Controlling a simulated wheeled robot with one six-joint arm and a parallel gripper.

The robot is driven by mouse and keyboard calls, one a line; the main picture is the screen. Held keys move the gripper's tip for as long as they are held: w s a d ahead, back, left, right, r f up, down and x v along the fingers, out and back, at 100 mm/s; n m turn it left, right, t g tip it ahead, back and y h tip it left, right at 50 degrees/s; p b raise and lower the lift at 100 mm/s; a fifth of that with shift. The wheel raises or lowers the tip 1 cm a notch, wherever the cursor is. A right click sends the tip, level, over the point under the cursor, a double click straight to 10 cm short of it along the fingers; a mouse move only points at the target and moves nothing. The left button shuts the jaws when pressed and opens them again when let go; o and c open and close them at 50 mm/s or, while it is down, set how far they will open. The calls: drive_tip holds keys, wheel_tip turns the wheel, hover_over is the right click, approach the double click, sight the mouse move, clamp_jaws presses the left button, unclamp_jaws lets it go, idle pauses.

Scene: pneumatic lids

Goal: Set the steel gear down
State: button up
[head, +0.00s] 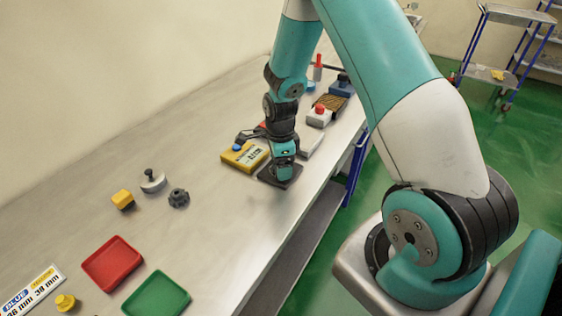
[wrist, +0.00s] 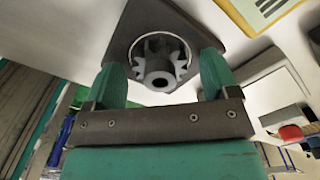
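A grey steel gear (wrist: 158,66) shows in the wrist view, with a hub facing the camera. It lies within a thin bright ring on a dark plate (wrist: 197,30). My gripper (wrist: 162,62) has one teal finger on each side of the gear. A gap shows between each finger and the teeth, so it looks open. In the head view my gripper (head: 284,172) points down over the dark plate (head: 267,177) near the bench's front edge, hiding the gear.
A yellow labelled block (head: 238,161) and pale block (head: 310,146) flank the plate. A dark gear-like part (head: 179,198), a grey knobbed part (head: 153,182) and a yellow cube (head: 123,199) stand left. Red (head: 112,263) and green (head: 156,297) trays lie nearer. Bench between is clear.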

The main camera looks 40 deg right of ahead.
wheel_tip(320, 180, up, 12)
drive_tip(key=b, duration=0.2)
drive_tip(key=s+a+r+n, duration=0.2)
drive_tip(key=a+r+n, duration=0.2)
drive_tip(key=a+n, duration=0.15)
drive_tip(key=s+a+r+n+y, duration=0.2)
drive_tip(key=s+a+r+n, duration=0.2)
drive_tip(key=s+a+n, duration=0.4)
drive_tip(key=s+a+r+n+y, duration=0.2)
drive_tip(key=s+a+r+n, duration=0.2)
drive_tip(key=s+a+n, duration=0.4)
drive_tip(key=s+n, duration=0.4)
drive_tip(key=n, duration=0.4)
drive_tip(key=shift+a+n, duration=0.35)
drive_tip(key=shift+s, duration=0.1)
